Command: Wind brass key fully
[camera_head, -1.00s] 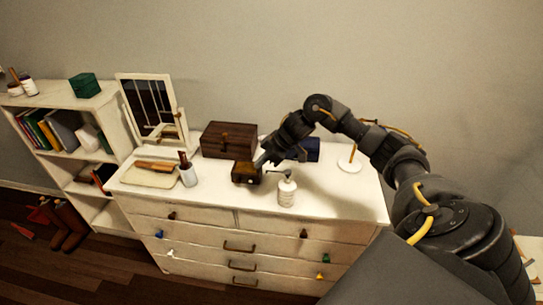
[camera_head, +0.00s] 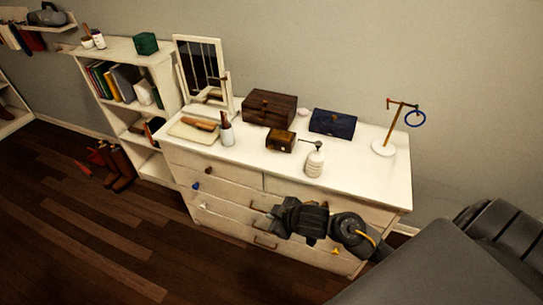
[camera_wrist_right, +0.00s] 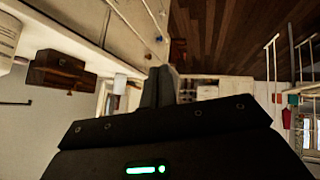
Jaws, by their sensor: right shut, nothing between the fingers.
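A small brown wooden box (camera_head: 281,138) sits on the white dresser top, left of a white pump bottle (camera_head: 314,160). My right gripper (camera_head: 262,226) is low in front of the dresser's drawers, away from the box. Its fingers (camera_wrist_right: 160,87) are together and empty in the wrist view. My left gripper is not in view.
The dresser top (camera_head: 370,175) also carries a larger dark wooden box (camera_head: 269,108), a blue box (camera_head: 332,124), a stand with a blue ring (camera_head: 383,148), a mirror (camera_head: 203,75) and a brush cup (camera_head: 227,134). A bookshelf (camera_head: 122,49) stands left.

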